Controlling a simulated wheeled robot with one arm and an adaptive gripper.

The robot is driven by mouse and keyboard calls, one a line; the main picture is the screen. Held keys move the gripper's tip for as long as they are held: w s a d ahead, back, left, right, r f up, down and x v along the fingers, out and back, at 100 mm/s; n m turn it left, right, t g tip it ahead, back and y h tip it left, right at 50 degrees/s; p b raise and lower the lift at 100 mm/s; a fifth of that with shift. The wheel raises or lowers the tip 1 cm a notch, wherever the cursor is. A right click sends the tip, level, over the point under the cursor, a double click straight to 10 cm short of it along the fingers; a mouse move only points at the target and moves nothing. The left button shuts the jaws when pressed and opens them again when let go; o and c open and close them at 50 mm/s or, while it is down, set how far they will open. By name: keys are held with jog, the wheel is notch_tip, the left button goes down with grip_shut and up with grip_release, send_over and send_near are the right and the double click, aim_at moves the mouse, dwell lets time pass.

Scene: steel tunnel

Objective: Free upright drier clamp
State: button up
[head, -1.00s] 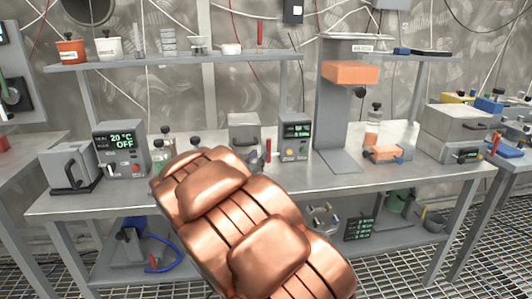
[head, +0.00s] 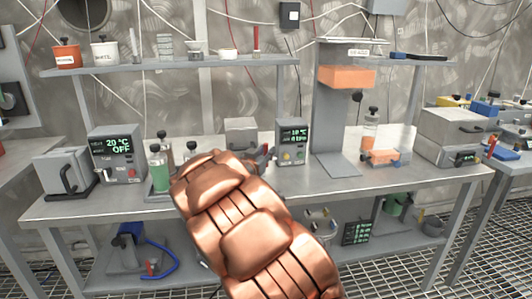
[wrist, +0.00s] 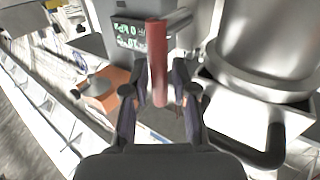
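In the wrist view a red rod-like handle (wrist: 157,62), which looks like the clamp's lever, stands between the two fingers of my gripper (wrist: 161,80). The fingers are open on either side of it. A small gap seems to show on each side, and I cannot tell whether either finger touches it. A large grey metal cylinder (wrist: 268,45) is close on the right in the wrist view. In the head view my copper-coloured arm hides my gripper and most of the clamp area, in front of a grey box (head: 241,131).
The display unit (head: 292,142) stands just right of my arm, and its screen shows in the wrist view (wrist: 130,32). A green bottle (head: 159,170) stands left of my arm. A tall grey stand with an orange block (head: 346,76) is farther right. The bench front is mostly clear.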

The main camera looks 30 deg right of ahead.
dwell(0.3)
grip_shut()
dwell(0.4)
